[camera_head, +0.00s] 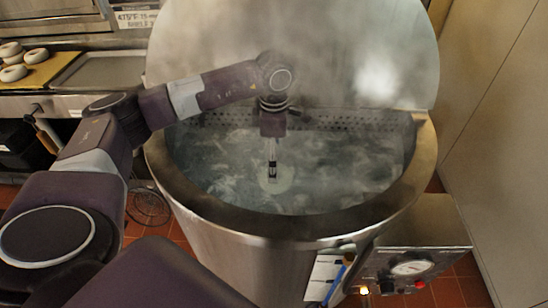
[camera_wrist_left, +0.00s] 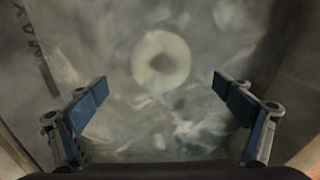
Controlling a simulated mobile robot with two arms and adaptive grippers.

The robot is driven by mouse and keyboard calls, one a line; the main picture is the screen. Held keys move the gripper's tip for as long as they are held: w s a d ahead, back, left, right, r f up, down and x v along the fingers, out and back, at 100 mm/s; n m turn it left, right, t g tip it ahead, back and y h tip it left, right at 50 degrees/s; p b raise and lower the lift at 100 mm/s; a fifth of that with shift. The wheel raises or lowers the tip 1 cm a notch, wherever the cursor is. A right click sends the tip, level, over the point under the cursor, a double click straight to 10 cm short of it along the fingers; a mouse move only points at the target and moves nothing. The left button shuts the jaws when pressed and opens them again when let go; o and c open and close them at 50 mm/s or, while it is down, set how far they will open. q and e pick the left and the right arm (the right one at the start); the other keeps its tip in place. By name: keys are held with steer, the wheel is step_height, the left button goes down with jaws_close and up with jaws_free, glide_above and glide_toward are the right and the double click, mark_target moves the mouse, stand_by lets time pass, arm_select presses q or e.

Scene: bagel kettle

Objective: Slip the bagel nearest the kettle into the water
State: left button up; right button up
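The kettle (camera_head: 262,238) is a large round steel vessel of steaming, churning water (camera_head: 330,170). A pale ring-shaped bagel (camera_head: 282,184) is in the water below my left gripper (camera_head: 272,172); it also shows in the left wrist view (camera_wrist_left: 181,61), apart from the fingers. My left gripper, seen in the left wrist view (camera_wrist_left: 160,90), has its blue-padded fingers spread wide with nothing between them. It points down inside the kettle's rim. My right gripper is not in view.
Several bagels (camera_head: 12,73) lie on a board (camera_head: 45,72) at the far left, beside an empty grey tray (camera_head: 100,72). The raised lid (camera_head: 330,60) stands behind the kettle. A control box (camera_head: 420,235) with a gauge is at the front right.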

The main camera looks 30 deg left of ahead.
arm_select(q)
step_height(320, 180, up, 12)
stand_by(0.7)
stand_by(0.4)
